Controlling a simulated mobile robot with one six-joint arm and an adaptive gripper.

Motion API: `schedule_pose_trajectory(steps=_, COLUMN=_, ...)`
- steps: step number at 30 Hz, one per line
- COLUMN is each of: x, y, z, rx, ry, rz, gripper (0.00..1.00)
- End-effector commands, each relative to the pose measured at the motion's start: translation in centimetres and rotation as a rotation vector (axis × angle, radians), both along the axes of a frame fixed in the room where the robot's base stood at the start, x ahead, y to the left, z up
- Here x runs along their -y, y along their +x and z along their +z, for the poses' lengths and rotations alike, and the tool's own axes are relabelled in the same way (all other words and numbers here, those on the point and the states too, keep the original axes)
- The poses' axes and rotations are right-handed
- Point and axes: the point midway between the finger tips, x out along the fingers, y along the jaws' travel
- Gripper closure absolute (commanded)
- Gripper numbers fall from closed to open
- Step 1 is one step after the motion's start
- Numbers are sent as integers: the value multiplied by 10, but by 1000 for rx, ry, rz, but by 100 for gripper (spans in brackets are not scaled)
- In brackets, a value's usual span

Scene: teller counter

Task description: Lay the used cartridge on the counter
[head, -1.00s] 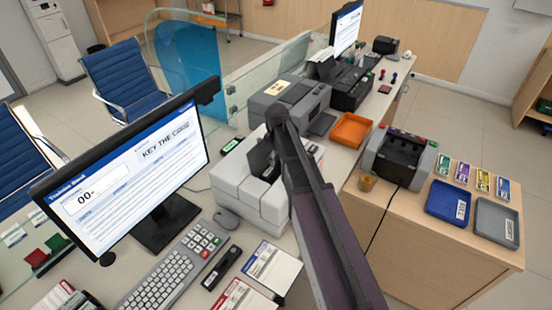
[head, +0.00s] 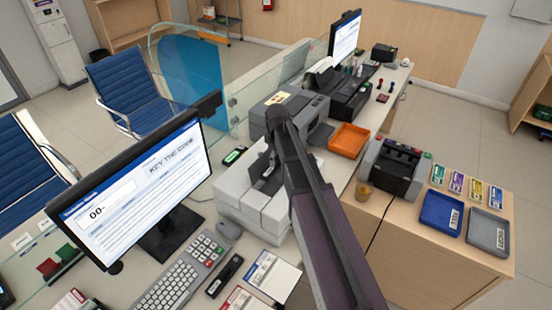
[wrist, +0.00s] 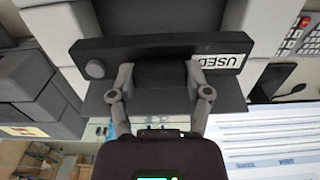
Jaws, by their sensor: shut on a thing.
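A black cartridge (wrist: 150,57) with a white "USED" label and a round knob at its left end shows in the wrist view. My gripper (wrist: 160,75) is shut on its middle, with a finger on each side. The cartridge lies across the dark opening of a light grey printer (head: 240,195); I cannot tell whether it touches the printer. In the head view my arm hides most of the gripper and cartridge. The counter (head: 338,170) is beige.
Cards (head: 270,275) lie in front.

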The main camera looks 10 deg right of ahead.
Motion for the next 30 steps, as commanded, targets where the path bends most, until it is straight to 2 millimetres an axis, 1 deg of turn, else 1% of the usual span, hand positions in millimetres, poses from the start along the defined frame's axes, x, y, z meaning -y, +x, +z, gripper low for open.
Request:
schedule_pose_trajectory(steps=16, x=0, y=0, z=1, rx=0, ry=0, rz=0, gripper=87)
schedule_pose_trajectory(steps=20, x=0, y=0, z=8, rx=0, ry=0, rz=0, gripper=87)
schedule_pose_trajectory(steps=25, x=0, y=0, z=22, rx=0, ry=0, rz=0, gripper=87)
schedule_pose_trajectory(steps=30, x=0, y=0, z=28, rx=0, ry=0, rz=0, gripper=87)
